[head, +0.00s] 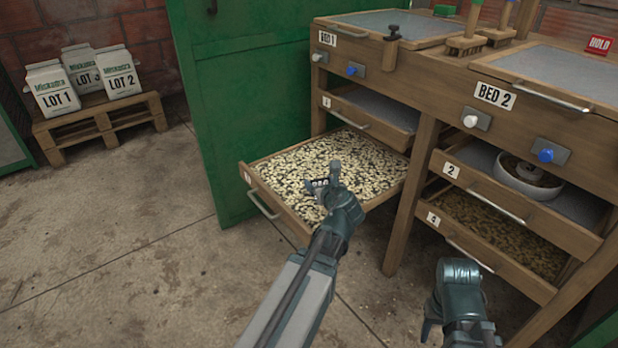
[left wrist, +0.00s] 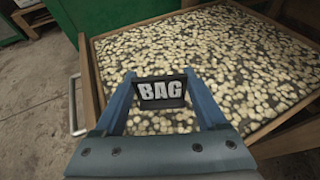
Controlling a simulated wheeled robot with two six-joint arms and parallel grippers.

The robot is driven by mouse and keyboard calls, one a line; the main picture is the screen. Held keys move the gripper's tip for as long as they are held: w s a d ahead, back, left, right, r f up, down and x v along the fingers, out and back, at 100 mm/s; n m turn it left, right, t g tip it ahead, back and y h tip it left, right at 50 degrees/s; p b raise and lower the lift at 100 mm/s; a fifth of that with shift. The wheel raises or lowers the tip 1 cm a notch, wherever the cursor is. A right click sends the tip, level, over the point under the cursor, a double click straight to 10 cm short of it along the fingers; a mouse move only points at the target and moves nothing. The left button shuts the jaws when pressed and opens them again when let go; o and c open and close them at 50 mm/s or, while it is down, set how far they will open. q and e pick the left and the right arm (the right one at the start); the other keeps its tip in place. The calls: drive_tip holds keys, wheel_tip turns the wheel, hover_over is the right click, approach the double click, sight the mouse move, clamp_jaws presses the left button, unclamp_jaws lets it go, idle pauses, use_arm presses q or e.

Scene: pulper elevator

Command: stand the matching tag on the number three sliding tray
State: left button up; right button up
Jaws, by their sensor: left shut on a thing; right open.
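My left gripper (head: 328,183) is shut on a dark tag (head: 318,185) and holds it over the pulled-out lower left tray (head: 285,212). Whether the tag touches the beans I cannot tell. My right gripper (head: 455,300) is open and empty, low in front of the right-hand trays.
A red HOLD tag (head: 600,45) stands on top at right. Brushes (head: 467,44) and a green block (head: 444,10) are on the bench top. A bowl (head: 528,178) sits in the tray labelled 2 (head: 510,207). A wooden post (head: 410,200) stands right of the pulled-out tray.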

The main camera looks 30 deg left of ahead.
use_arm(q)
drive_tip(key=w+a, duration=0.5)
drive_tip(key=w+a+f, duration=0.1)
drive_tip(key=w+a, duration=0.1)
drive_tip(key=a, duration=0.1)
drive_tip(key=shift+w+b, duration=0.3)
drive_tip(key=shift+b, duration=0.1)
wheel_tip(320, 180, down, 4)
drive_tip(key=b, duration=0.3)
drive_tip(key=shift+r+b, duration=0.2)
drive_tip(key=shift+b, duration=0.1)
drive_tip(key=shift+f, duration=0.15)
drive_tip(key=o, duration=1.2)
drive_tip(key=shift+o, duration=0.2)
drive_tip(key=shift+r, duration=0.25)
drive_tip(key=p+v, duration=0.4)
drive_tip(key=v, duration=0.6)
drive_tip(key=shift+s+d+r, duration=0.1)
drive_tip(key=shift+s, duration=0.1)
drive_tip(key=shift+p+v, duration=0.35)
drive_tip(key=shift+v, duration=0.45)
